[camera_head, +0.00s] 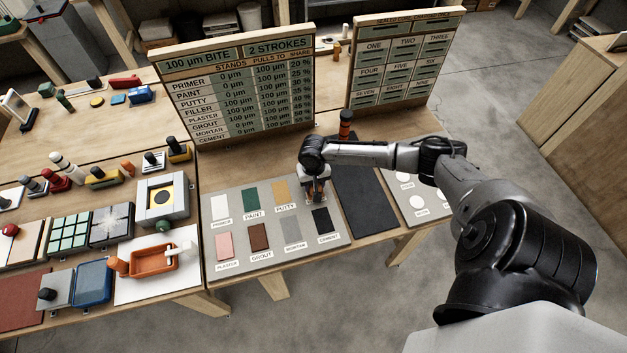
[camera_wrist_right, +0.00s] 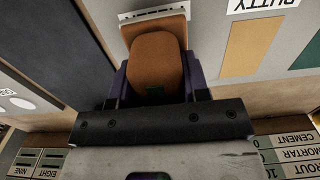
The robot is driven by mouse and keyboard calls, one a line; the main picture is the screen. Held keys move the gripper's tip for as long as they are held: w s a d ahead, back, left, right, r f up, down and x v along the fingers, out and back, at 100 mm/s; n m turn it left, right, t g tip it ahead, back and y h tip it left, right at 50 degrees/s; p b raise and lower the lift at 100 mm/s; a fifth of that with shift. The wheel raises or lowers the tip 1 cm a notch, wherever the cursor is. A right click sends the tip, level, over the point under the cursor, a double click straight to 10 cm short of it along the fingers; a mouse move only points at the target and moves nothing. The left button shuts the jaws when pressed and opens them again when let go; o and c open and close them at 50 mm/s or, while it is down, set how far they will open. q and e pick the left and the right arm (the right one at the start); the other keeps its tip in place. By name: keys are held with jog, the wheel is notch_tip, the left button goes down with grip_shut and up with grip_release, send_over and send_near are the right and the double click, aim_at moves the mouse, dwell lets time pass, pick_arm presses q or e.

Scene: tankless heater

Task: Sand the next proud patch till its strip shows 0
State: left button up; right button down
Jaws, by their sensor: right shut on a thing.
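My right gripper (camera_head: 316,190) is over the right end of the top row of patches on the grey panel (camera_head: 236,241). In the wrist view it is shut on an orange-brown block (camera_wrist_right: 157,62). A flat brown piece (camera_wrist_right: 155,28) shows beyond the block, at a white label; whether it is the block's base or a patch is unclear. Beside it lies the putty patch (camera_head: 281,192). Paint (camera_head: 252,201), primer (camera_head: 220,207), plaster (camera_head: 226,245), grout (camera_head: 259,237), mortar (camera_head: 291,230) and cement (camera_head: 322,221) patches also show. My left gripper is not in view.
The readout board (camera_head: 237,87) stands behind the panel; its small figures are hard to read. A numbered board (camera_head: 405,60) stands right of it. A dark mat (camera_head: 366,200) lies right of the panel. An orange tray (camera_head: 153,260) and several tools crowd the left table.

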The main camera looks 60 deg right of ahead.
jog(key=shift+f, duration=0.1)
dwell(0.6)
jog(key=shift+f, duration=0.45)
jog(key=shift+w+d, duration=0.1)
jog(key=shift+w+d+b, duration=0.3)
jog(key=shift+b, duration=0.05)
jog(key=shift+w+d, duration=0.55)
jog(key=shift+w, duration=0.05)
jog(key=shift+w+d+f+b, duration=0.1)
jog(key=shift+w+d+b, duration=0.5)
jog(key=shift+d+b, duration=0.05)
jog(key=shift+w+d, duration=0.15)
jog(key=shift+d, duration=0.05)
